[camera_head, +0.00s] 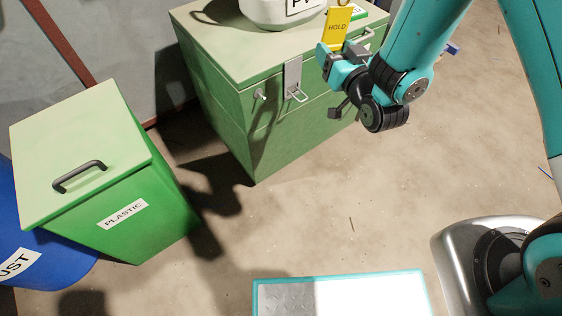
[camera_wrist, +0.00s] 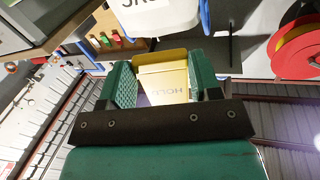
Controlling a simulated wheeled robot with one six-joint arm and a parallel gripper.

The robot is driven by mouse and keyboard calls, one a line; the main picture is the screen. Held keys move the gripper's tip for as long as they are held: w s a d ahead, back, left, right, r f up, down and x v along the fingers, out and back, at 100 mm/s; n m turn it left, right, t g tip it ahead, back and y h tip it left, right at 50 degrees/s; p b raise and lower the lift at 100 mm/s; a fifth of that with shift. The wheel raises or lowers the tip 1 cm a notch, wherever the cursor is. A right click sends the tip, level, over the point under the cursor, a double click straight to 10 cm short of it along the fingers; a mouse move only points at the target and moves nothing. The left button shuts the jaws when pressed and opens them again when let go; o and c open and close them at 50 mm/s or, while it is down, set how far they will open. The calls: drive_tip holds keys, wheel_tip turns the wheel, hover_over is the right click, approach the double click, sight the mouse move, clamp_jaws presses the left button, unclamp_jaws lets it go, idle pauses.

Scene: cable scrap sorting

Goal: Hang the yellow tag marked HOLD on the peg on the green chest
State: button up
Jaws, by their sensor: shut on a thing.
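The yellow tag marked HOLD (camera_head: 337,27) is upright in my gripper (camera_head: 343,54), above the right part of the green chest's top in the head view. A ring shows at the tag's upper end. The wrist view shows the tag (camera_wrist: 165,80) between the two green finger pads of my gripper (camera_wrist: 165,88). The green chest (camera_head: 225,50) stands at the top centre. On its front a short pale peg (camera_head: 260,95) sticks out left of the metal hasp (camera_head: 293,80). My gripper is right of the peg and apart from it. The peg is bare.
A white container (camera_head: 280,12) stands on the chest. A green bin marked PLASTIC (camera_head: 150,225) with a handled lid is at the left, beside a blue drum (camera_head: 40,265). A pale panel with a teal edge (camera_head: 340,295) lies at the bottom. The floor between is clear.

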drive_tip(key=s+a+f+n+g+y+b, duration=0.1)
drive_tip(key=s+a+f+b, duration=0.1)
drive_tip(key=a+f+b, duration=0.4)
drive_tip(key=s+a+f+y+b, duration=0.2)
drive_tip(key=s+f+b, duration=0.1)
drive_tip(key=f+b, duration=0.6)
drive_tip(key=s+a+f+n+g+y+b, duration=0.1)
drive_tip(key=s+a+f+b, duration=0.15)
drive_tip(key=f+b, duration=0.5)
drive_tip(key=p, duration=0.3)
approach(254, 121)
drive_tip(key=shift+w+a+r, duration=0.6)
drive_tip(key=shift+w+r, duration=0.1)
drive_tip(key=shift+w, duration=0.6)
drive_tip(key=shift+p+x, duration=0.7)
drive_tip(key=shift+x, duration=0.1)
drive_tip(key=shift+w+a+f+p, duration=0.1)
drive_tip(key=shift+w+a+p, duration=0.2)
drive_tip(key=shift+p, duration=0.15)
drive_tip(key=shift+c, duration=0.8)
drive_tip(key=shift+w+a+f+p, duration=0.3)
drive_tip(key=shift+w+f+p, duration=0.1)
drive_tip(key=shift+w+f, duration=0.1)
drive_tip(key=o, duration=1)
drive_tip(key=shift+s, duration=0.1)
